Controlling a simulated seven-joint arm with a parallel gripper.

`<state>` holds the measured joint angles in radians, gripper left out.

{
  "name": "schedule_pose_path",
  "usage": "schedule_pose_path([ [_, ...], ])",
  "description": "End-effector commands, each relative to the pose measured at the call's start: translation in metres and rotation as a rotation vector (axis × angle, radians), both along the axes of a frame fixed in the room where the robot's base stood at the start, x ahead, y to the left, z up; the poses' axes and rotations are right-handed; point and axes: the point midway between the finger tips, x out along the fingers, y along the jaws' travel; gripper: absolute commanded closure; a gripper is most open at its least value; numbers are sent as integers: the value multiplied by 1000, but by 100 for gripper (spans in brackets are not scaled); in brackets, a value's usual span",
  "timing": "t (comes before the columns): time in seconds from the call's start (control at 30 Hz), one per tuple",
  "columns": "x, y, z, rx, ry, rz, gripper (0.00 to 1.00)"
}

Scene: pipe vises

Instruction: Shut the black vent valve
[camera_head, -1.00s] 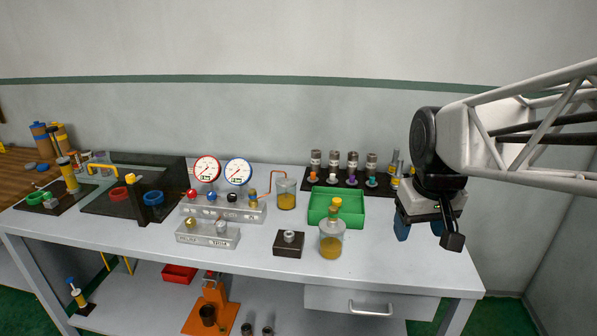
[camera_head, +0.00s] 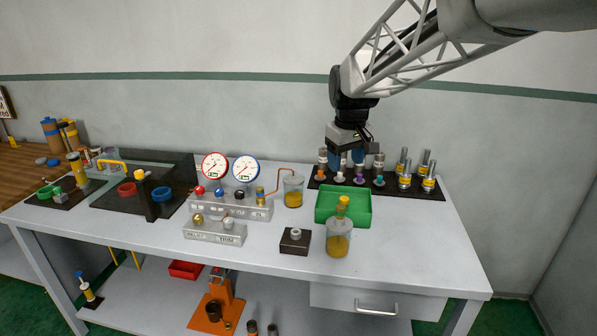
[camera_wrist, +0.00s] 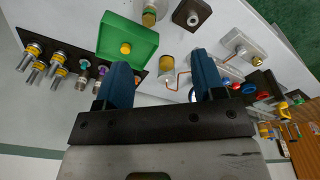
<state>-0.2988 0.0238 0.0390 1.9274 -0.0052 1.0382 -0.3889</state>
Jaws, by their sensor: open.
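The black vent valve knob (camera_head: 239,195) stands on the grey valve block (camera_head: 232,208) in the middle of the bench, right of a blue knob (camera_head: 219,193) and a red knob (camera_head: 199,190). Whether it is open or shut is too small to tell. My gripper (camera_head: 346,160) is open and empty, with its two blue fingers in front of the sample bottles at the back, right of and above the block. In the wrist view, my gripper (camera_wrist: 162,65) points over the bench, and its right finger hides part of the valve block; I cannot make out the black knob there.
Red and blue gauges (camera_head: 245,168) rise behind the block. A copper tube runs to a glass jar (camera_head: 293,190) just right of it.

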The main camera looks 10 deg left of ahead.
Motion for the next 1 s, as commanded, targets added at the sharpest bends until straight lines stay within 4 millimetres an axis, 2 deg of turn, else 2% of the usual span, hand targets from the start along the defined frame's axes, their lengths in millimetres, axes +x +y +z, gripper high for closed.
schedule_pose_path([
  [0.1,25,26,-7,-6,10,52,37],
  [0.4,79,90,-28,-19,28,181,37],
  [0.77,133,176,-64,-35,50,337,37],
  [1.0,161,236,-94,-44,64,441,37],
])
